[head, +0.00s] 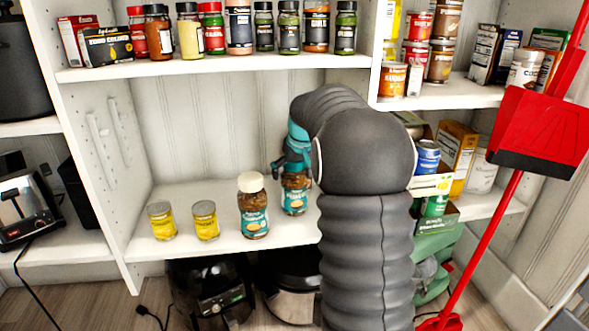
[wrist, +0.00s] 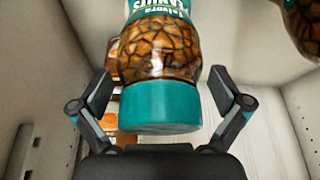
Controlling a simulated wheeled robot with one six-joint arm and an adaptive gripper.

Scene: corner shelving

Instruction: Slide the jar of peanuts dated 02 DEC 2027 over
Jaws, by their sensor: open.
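A peanut jar with a teal lid and teal label (head: 295,200) stands on the middle shelf, partly covered by my gripper (head: 291,163). In the wrist view this jar (wrist: 160,48) appears inverted, its teal lid nearest the camera. My gripper (wrist: 161,92) is open, with one finger on each side of the jar near the lid. Whether a finger touches it I cannot tell. A second peanut jar with a cream lid (head: 253,207) stands just left of it; part of a jar (wrist: 303,28) shows in the wrist view's upper right corner. No date is readable on either jar.
Two small yellow cans (head: 161,221) stand left of the jars on the same shelf (head: 180,252). The shelf above holds spice jars (head: 239,27). Boxes and cans (head: 428,157) fill the right-hand shelf. A red broom and dustpan (head: 545,133) lean at the right.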

